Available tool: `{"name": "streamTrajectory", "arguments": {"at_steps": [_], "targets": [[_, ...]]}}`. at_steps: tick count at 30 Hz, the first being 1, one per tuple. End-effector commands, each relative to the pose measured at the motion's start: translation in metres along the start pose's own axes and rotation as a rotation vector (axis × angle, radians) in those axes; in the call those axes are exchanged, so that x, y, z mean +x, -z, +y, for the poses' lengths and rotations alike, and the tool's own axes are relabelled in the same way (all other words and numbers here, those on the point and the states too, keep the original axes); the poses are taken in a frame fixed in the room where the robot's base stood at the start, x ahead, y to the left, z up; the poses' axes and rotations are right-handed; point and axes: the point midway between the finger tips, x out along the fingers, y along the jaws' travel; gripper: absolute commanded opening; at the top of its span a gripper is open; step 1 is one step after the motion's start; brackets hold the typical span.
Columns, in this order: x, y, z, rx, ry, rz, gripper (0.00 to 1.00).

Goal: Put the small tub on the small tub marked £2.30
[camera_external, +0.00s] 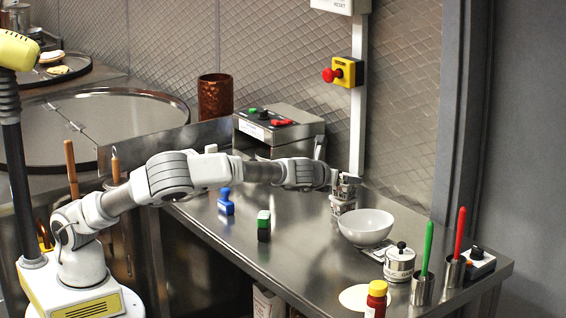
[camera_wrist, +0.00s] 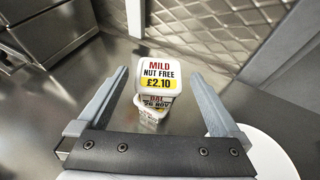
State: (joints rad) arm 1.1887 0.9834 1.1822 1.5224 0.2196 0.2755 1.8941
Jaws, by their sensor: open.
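A small white tub (camera_wrist: 159,72) with a label reading MILD, NUT FREE, £2.10 is in the middle of the wrist view. A second small tub (camera_wrist: 150,117) shows partly below it, and the upper one appears to rest on it. I cannot read a £2.30 mark on any tub. In the external view the lower tub (camera_external: 342,206) stands on the steel counter under my gripper (camera_external: 346,181). My gripper is open, and in the wrist view its fingers are apart on either side of the tubs. The fingers partly hide the upper tub in the external view.
A white bowl (camera_external: 366,227) stands close on the right of the tubs. Farther right are a lidded pot (camera_external: 399,263) and metal cups with a green pen (camera_external: 426,248) and a red pen (camera_external: 459,232). A blue stamp (camera_external: 225,203) and a green-topped block (camera_external: 264,224) stand left.

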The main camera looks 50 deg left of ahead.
Motion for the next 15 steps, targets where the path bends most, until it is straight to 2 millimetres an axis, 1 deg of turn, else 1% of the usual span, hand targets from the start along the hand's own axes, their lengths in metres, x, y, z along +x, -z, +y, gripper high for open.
{"name": "streamTrajectory", "arguments": {"at_steps": [1,3,9,12,15], "targets": [[-0.011,-0.001,-0.001,0.001,0.003,0.001,1.0],[-0.025,-0.001,-0.001,0.0,0.002,0.001,1.0],[-0.062,-0.001,-0.001,0.0,0.003,0.001,1.0],[-0.076,-0.001,-0.001,0.001,0.001,0.001,1.0],[-0.086,0.0,0.0,0.0,0.0,0.001,1.0]]}}
